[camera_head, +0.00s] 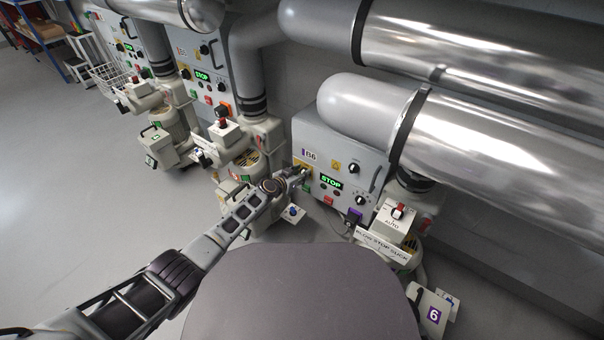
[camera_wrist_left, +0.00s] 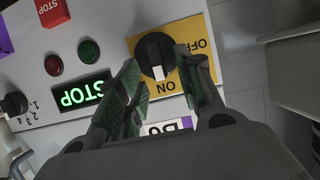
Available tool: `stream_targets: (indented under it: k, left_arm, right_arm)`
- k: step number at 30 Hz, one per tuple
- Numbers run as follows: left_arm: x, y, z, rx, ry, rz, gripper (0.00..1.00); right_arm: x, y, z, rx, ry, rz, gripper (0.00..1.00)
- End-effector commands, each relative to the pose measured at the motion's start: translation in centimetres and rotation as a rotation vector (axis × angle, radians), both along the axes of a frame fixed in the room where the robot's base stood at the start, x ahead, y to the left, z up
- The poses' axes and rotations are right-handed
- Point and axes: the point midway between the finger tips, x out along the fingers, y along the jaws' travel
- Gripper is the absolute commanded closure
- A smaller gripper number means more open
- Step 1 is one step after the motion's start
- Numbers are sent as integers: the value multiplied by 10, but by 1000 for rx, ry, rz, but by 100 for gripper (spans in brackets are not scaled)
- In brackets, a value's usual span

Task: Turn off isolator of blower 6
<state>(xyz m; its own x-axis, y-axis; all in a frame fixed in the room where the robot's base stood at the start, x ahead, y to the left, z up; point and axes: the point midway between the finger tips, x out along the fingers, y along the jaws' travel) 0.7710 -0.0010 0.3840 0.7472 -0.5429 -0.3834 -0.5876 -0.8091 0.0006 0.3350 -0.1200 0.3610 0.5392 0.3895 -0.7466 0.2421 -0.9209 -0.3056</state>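The isolator of blower 6 is a round black knob (camera_wrist_left: 152,52) on a yellow plate (camera_wrist_left: 200,75) marked ON and OFF in the left wrist view. The white mark on the knob points toward ON. My left gripper (camera_wrist_left: 160,64) is open, with one finger on each side of the knob; I cannot tell whether they touch it. In the head view my left gripper (camera_head: 303,176) is at the left edge of the grey B6 panel (camera_head: 322,142) and hides most of the yellow plate. My right gripper is out of view.
A green STOP display (camera_wrist_left: 80,95), red and green lamps and a red STOP button (camera_wrist_left: 52,12) are beside the isolator. A black selector (camera_head: 359,200) sits further right on the panel. Large shiny pipes (camera_head: 480,70) run above. Other blower panels (camera_head: 200,70) stand to the left.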

Motion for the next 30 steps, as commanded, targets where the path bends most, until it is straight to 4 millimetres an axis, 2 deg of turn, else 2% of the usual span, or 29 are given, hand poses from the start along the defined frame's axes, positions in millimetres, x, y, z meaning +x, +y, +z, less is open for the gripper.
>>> stream_targets:
  k: [6,15,30]
  left_arm:
    - [0,0,0,0,0,0,64]
    - [0,0,0,1,-1,0,100]
    - [1,1,-1,-37,27,-1,100]
  right_arm:
    - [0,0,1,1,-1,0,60]
    - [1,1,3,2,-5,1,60]
    - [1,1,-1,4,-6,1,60]
